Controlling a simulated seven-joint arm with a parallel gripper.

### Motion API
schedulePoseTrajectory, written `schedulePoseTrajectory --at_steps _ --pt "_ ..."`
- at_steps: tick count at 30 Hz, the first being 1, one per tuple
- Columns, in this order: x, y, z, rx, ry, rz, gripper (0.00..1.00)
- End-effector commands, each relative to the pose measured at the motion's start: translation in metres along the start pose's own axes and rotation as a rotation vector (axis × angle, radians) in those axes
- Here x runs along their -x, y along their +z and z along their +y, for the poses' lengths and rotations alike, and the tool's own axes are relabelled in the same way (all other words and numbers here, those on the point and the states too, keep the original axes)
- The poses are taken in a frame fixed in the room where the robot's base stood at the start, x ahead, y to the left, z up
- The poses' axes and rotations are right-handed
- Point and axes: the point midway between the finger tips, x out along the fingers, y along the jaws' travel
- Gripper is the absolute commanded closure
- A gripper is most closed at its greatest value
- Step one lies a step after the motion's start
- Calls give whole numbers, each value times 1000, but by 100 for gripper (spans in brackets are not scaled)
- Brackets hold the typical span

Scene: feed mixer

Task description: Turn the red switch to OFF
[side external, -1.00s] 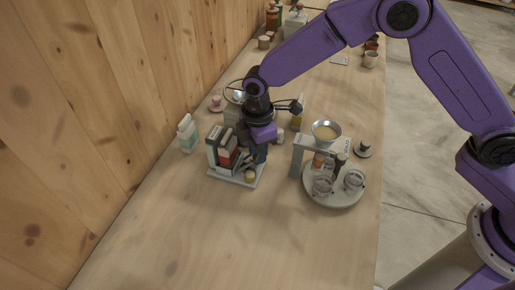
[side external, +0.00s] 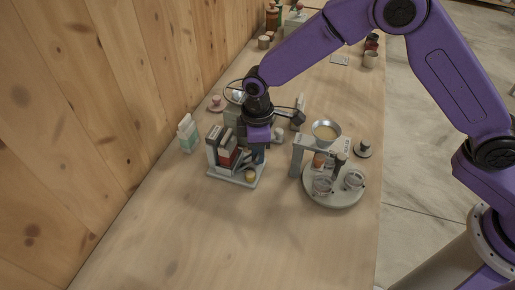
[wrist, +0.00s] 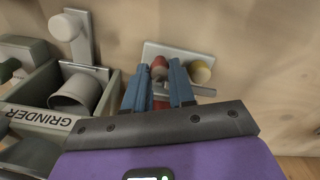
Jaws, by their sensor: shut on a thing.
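The red switch (wrist: 159,66) shows in the wrist view as a rounded red knob on a pale plate (wrist: 152,50). My gripper (wrist: 165,72) has its two blue fingers on either side of the knob and is shut on it. More red shows lower down between the fingers. In the side view my gripper (side external: 259,152) points down at the right side of the grey machine (side external: 212,155), and the switch is hidden there. No ON or OFF marking can be read.
A grey box marked GRINDER (wrist: 40,118), with a grey cup (wrist: 75,92), is at the left. A round tray (side external: 335,200) with glass jars stands to the right. The near table is clear.

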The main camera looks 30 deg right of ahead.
Motion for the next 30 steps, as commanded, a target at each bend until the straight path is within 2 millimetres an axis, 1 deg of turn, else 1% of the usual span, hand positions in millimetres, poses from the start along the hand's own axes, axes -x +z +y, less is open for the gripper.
schedulePoseTrajectory --at_steps 5,6,8,16,20,23,26,30 --pt "0 1 0 -3 -1 -1 100" --pt "0 1 0 -3 -1 -1 69" --pt "0 1 0 -3 -1 -1 50" --pt "0 0 0 -1 0 0 50" --pt "6 0 0 0 0 1 50" --pt "18 -1 0 0 1 3 50" --pt "36 -1 0 0 2 5 50" --pt "66 -1 0 -1 2 4 50"
